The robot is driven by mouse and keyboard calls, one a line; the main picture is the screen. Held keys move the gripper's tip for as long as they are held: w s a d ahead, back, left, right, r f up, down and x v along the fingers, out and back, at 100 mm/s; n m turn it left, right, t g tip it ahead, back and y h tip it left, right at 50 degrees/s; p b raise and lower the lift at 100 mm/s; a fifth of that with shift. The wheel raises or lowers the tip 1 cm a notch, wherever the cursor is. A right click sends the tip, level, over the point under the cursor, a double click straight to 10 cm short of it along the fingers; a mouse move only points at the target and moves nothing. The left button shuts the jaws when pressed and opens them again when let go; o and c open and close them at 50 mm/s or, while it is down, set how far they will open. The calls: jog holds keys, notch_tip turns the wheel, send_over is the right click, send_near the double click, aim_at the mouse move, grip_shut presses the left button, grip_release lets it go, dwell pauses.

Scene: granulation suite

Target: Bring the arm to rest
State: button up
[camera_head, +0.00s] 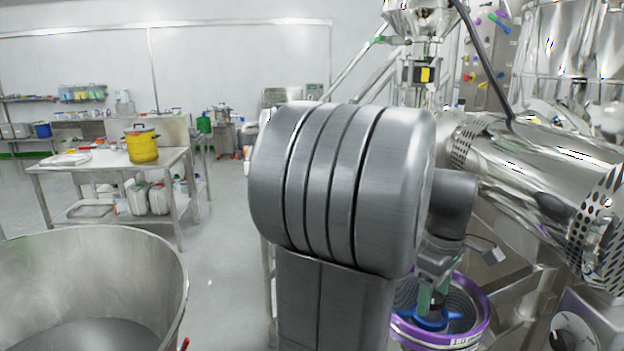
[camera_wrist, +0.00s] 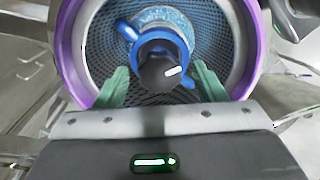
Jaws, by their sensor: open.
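My arm fills the middle of the head view as a thick grey link. My gripper (camera_head: 432,299) shows low behind it, over a purple-rimmed round container (camera_head: 484,306). In the wrist view my gripper (camera_wrist: 155,88) has its two green fingers apart. A blue-collared item (camera_wrist: 158,32) with a dark round end lies between and beyond the fingers, inside the container with the purple rim (camera_wrist: 252,45) and dark mesh floor. Its blue part (camera_head: 430,321) also shows in the head view. I cannot tell whether the fingers touch it.
A large steel bowl (camera_head: 120,240) stands at the lower left. A steel table (camera_head: 110,166) carries a yellow pot (camera_head: 141,145). Shiny steel machinery (camera_head: 540,170) crowds the right, close to my arm. The floor (camera_head: 215,260) between bowl and arm is clear.

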jog(key=m, duration=0.5)
jog(key=shift+r, duration=0.1)
jog(key=m, duration=1.1)
jog(key=m+b, duration=0.1)
jog(key=m, duration=0.2)
jog(key=shift+m, duration=0.4)
jog(key=shift+m+b, duration=0.3)
jog(key=shift+m, duration=0.4)
jog(key=shift+r, duration=0.1)
